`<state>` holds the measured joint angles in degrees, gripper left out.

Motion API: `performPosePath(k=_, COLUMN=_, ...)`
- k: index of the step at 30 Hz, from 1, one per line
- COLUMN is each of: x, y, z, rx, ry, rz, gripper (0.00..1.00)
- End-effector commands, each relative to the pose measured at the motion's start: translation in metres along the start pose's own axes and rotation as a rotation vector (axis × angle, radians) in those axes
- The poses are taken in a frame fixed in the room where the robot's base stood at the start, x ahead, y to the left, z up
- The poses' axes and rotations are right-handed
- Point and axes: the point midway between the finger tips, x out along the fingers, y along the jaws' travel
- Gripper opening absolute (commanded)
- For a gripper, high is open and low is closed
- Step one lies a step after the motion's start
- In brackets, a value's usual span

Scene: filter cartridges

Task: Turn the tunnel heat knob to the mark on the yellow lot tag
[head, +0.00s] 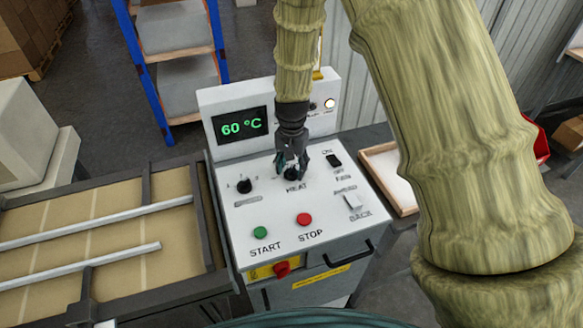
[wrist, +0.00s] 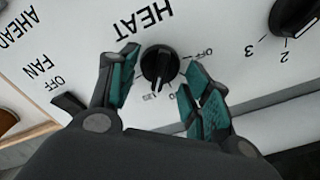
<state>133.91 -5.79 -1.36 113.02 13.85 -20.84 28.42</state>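A yellow piece (head: 319,73) shows behind my arm near the back panel. I cannot tell if it is the lot tag, and no writing on it is readable.
The display (head: 241,125) reads 60 °C. A selector knob (head: 244,186), green START button (head: 260,233), red STOP button (head: 304,219) and FAN switch (head: 334,160) surround the heat knob. A conveyor (head: 95,235) lies to the left.

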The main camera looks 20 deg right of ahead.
Motion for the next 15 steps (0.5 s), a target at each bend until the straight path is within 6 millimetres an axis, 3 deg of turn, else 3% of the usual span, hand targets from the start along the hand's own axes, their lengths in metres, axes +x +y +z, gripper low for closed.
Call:
performPosePath(k=10, x=0.0014, y=0.0012, z=0.0028, rx=-0.001, ry=-0.006, rz=0.003, gripper=0.61)
performPosePath(k=15, x=-0.0071, y=0.001, z=0.0028, rx=-0.001, ry=-0.006, rz=0.003, gripper=0.61)
